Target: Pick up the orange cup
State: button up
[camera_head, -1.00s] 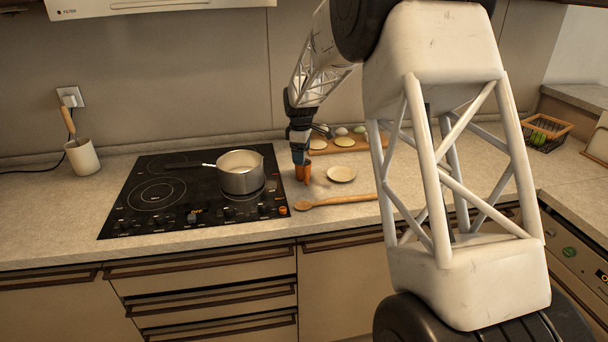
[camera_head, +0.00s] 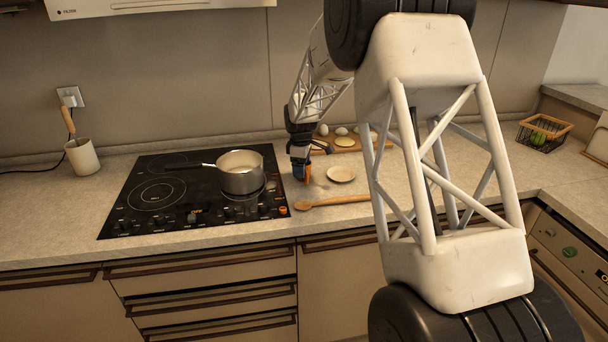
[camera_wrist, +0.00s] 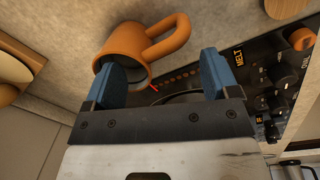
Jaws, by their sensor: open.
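The orange cup (camera_wrist: 124,42) shows in the wrist view with its dark mouth facing the gripper and its handle (camera_wrist: 168,38) pointing right. My gripper (camera_wrist: 162,58) is open, with two blue fingers. The left finger overlaps the cup's mouth in the picture; whether it is inside the cup or touches it I cannot tell. The right finger is to the right of the handle, over the cooktop's edge. In the head view my gripper (camera_head: 300,176) is down at the counter right of the cooktop and hides most of the cup (camera_head: 308,180).
A black cooktop (camera_head: 140,205) with a metal pot (camera_head: 240,180) is just left. A wooden spoon (camera_head: 335,200) lies in front, a small plate (camera_head: 341,173) to the right. A board (camera_head: 347,146) with eggs is behind. A wire basket (camera_head: 540,138) stands far right.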

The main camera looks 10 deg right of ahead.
jog(key=shift+f, duration=0.8)
grip_shut()
